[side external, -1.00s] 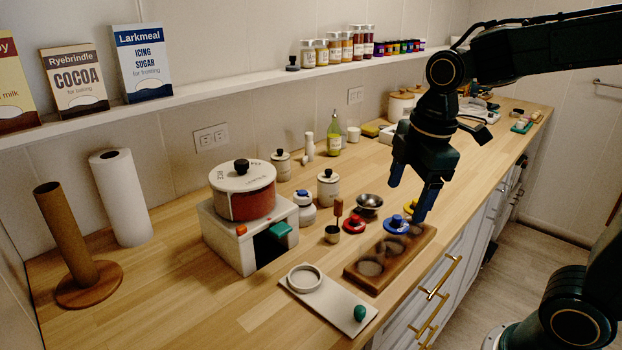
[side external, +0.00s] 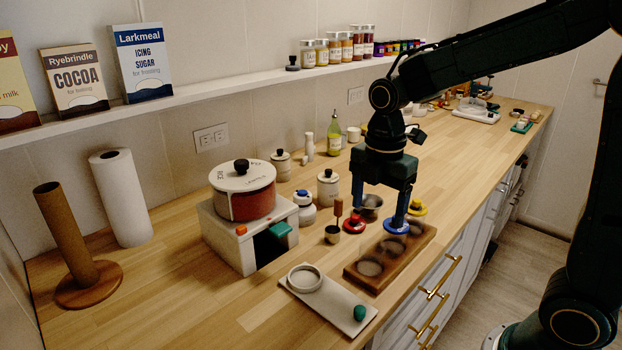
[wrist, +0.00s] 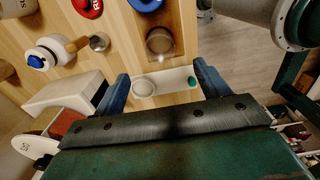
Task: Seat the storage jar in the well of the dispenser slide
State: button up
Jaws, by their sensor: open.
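The slide (side external: 328,311) is a pale flat plate with a raised ring around its well and a green knob, lying on the counter's front part; it also shows between the fingers in the wrist view (wrist: 170,82). The well looks empty. Which vessel is the storage jar is unclear: a white jar with a blue top (side external: 304,212) and a cream jar with a dark knob (side external: 327,189) stand behind the slide. My gripper (side external: 380,212) is open and empty, pointing down above the wooden tray's back edge, right of both jars.
A white dispenser box (side external: 232,247) with a red pot on top stands left of the jars. A wooden tray (side external: 372,284) with round hollows lies right of the slide. Red, blue and yellow lids, a small bowl and a brush cup (side external: 332,236) crowd nearby.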

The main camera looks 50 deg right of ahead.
send_over(371, 252)
jog(key=s+a, duration=0.2)
jog(key=shift+w+a+f, duration=0.1)
jog(key=shift+w+f, duration=0.05)
jog(key=shift+f, duration=1.65)
jog(key=shift+w+f, duration=0.1)
jog(key=shift+f, duration=1.65)
jog(key=shift+f, duration=2.6)
jog(key=c, duration=1.1)
jog(key=shift+w+r, duration=0.1)
jog(key=shift+r, duration=0.05)
notch_tip(371, 252, up, 20)
jog(key=shift+f, duration=0.1)
